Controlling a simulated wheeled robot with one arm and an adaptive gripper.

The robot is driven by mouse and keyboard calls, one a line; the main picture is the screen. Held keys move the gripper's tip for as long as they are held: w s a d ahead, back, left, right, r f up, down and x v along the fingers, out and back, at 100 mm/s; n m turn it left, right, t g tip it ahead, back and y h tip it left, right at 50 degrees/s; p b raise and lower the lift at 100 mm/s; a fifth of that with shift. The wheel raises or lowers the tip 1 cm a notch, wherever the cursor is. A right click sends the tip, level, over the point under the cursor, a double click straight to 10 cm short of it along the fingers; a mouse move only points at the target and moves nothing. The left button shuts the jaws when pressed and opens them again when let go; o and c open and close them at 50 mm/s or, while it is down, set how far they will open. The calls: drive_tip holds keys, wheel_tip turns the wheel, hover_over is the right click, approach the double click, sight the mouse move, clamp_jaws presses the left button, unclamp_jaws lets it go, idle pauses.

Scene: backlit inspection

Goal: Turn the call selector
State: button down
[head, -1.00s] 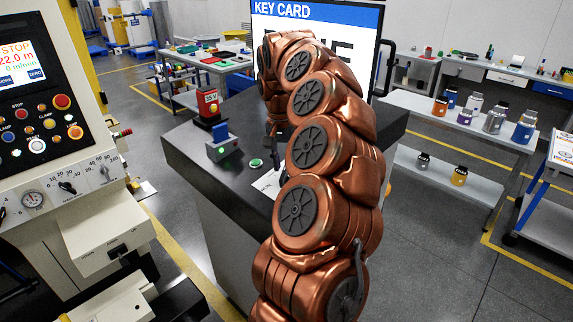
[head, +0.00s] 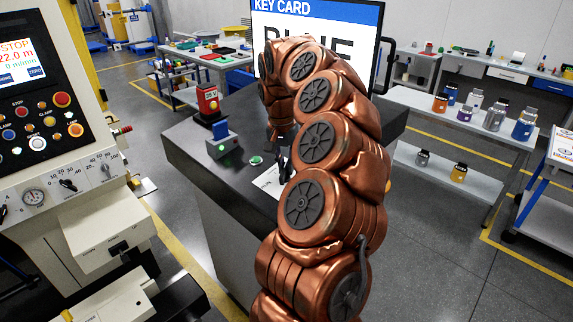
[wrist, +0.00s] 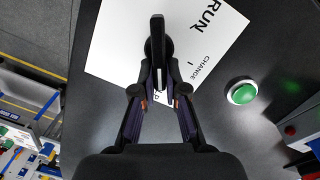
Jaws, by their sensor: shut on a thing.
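The call selector (wrist: 157,40) is a black knob with a long raised handle, on a white label sheet on a dark table. In the wrist view its handle stands upright in the picture. The sheet (wrist: 115,35) reads "RUN" and "CHANGE"; other lettering is partly covered by the fingers. My gripper (wrist: 160,78) has its two dark fingers closed in on the lower end of the handle, shut on it. In the head view my gripper (head: 284,165) is over the sheet (head: 268,181), mostly behind my copper arm, and the knob cannot be made out.
A green button (wrist: 242,92) sits right of the sheet in the wrist view. In the head view, a blue-topped block (head: 222,141) and a red device (head: 208,101) stand on the dark table (head: 190,150). A "KEY CARD" screen (head: 318,25), partly hidden by my arm, stands behind.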

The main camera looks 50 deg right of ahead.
sight(275, 183)
drive_tip(key=shift+f+n, duration=0.1)
drive_tip(key=shift+n, duration=0.2)
drive_tip(key=shift+w+a+f+n+b, duration=0.1)
drive_tip(key=shift+w+n+b, duration=0.1)
drive_tip(key=shift+n+b, duration=0.7)
drive_tip(key=n, duration=0.2)
drive_tip(key=n+b, duration=0.1)
drive_tip(key=shift+w+a+g+h, duration=0.25)
drive_tip(key=shift+a+g+h, duration=0.05)
drive_tip(key=shift+a, duration=0.05)
drive_tip(key=n, duration=0.3)
drive_tip(key=a+n+h, duration=0.1)
drive_tip(key=n, duration=0.2)
drive_tip(key=shift+w+a+n, duration=0.15)
drive_tip(key=shift+n, duration=0.25)
drive_tip(key=n, duration=0.3)
drive_tip(key=a+n+p, duration=0.1)
drive_tip(key=n, duration=0.2)
drive_tip(key=shift+s+a+h, duration=0.15)
drive_tip(key=shift+s+h, duration=0.05)
drive_tip(key=shift+h, duration=0.1)
drive_tip(key=n, duration=0.2)
drive_tip(key=n+p, duration=0.1)
drive_tip(key=n, duration=0.1)
drive_tip(key=n+p, duration=0.1)
drive_tip(key=shift+s+a+f+n+h, duration=0.15)
drive_tip(key=shift+s+a+n+h, duration=0.15)
drive_tip(key=shift+s+a+n, duration=0.1)
drive_tip(key=c, duration=1.2)
unclamp_jaws()
